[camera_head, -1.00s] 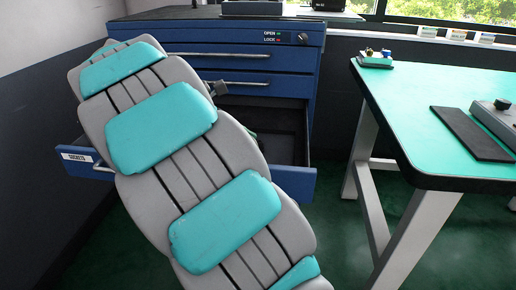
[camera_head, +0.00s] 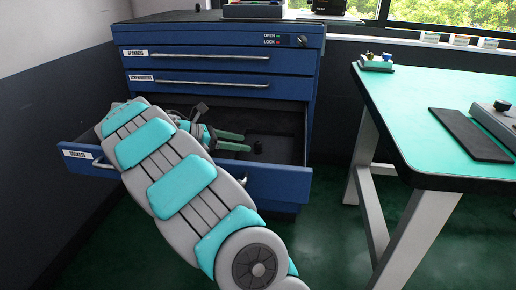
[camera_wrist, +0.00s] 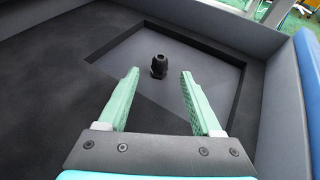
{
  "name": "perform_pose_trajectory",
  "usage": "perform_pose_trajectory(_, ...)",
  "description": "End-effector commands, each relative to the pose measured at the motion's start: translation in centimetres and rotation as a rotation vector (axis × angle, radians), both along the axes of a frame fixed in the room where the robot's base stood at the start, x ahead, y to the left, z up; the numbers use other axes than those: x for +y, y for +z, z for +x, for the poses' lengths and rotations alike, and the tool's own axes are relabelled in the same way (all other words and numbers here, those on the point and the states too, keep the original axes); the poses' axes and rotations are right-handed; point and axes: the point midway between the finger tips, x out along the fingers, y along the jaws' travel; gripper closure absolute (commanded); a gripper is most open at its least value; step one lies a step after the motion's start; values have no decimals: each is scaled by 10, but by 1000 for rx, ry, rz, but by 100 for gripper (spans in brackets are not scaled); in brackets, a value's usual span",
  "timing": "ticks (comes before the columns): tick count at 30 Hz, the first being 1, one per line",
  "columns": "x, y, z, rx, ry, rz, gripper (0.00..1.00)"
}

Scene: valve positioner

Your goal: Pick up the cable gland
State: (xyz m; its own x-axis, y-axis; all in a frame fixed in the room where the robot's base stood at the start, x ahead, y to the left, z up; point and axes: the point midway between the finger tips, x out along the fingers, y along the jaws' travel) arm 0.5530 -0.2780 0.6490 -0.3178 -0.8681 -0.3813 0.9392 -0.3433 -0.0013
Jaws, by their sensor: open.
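The cable gland (camera_wrist: 159,66) is a small black ribbed piece standing on the dark floor of the open drawer. In the wrist view it lies beyond my fingertips, roughly midway between them. My gripper (camera_wrist: 158,80) is open and empty, with two green fingers pointing toward the gland. In the head view my gripper (camera_head: 238,142) is inside the open bottom drawer, and the gland (camera_head: 258,147) shows as a small dark shape just right of the fingertips.
The open drawer (camera_head: 285,182) has a blue front and dark walls around my gripper; two closed drawers (camera_head: 215,68) are above it. A green-topped workbench (camera_head: 405,95) stands at the right with a black mat (camera_head: 470,135). Floor between cabinet and bench is clear.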

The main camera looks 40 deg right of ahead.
Motion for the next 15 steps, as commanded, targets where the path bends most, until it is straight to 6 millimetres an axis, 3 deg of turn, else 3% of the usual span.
perform_pose_trajectory(9,-34,-18,-14,2,-2,0,34)
perform_pose_trajectory(15,-41,-21,-15,0,1,1,34)
